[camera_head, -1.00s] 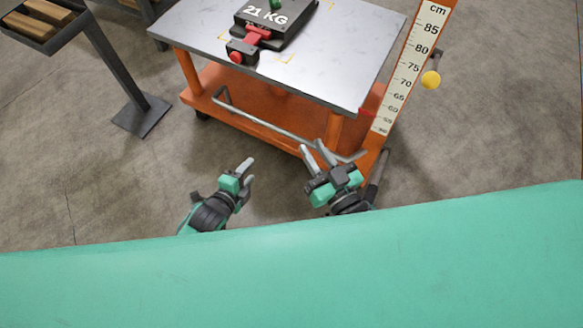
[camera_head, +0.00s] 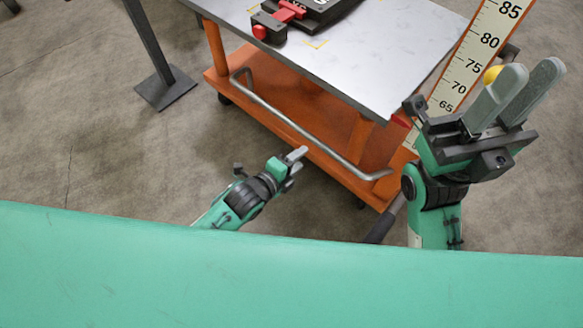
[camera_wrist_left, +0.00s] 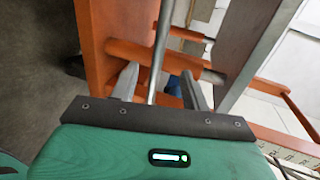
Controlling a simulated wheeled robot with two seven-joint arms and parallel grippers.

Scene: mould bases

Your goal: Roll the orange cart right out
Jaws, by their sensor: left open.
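The orange cart (camera_head: 318,112) stands ahead, with a grey metal top (camera_head: 375,55) and an orange lower shelf. Its grey tubular handle (camera_head: 300,128) runs along the near side. My left gripper (camera_head: 298,161) is open and empty, just short of the handle in the head view. In the left wrist view the handle bar (camera_wrist_left: 161,45) shows between the spread fingers (camera_wrist_left: 160,88); I cannot tell how deep it lies. My right gripper (camera_head: 531,72) is raised at the cart's right, its fingers apart and pointing up, with nothing visible between them.
A black weight with a red clamp (camera_head: 290,12) sits on the cart top. A tall centimetre scale (camera_head: 478,55) stands at the cart's right corner, with a yellow knob (camera_head: 491,75) partly behind my right gripper. A dark post's foot (camera_head: 166,88) is at left.

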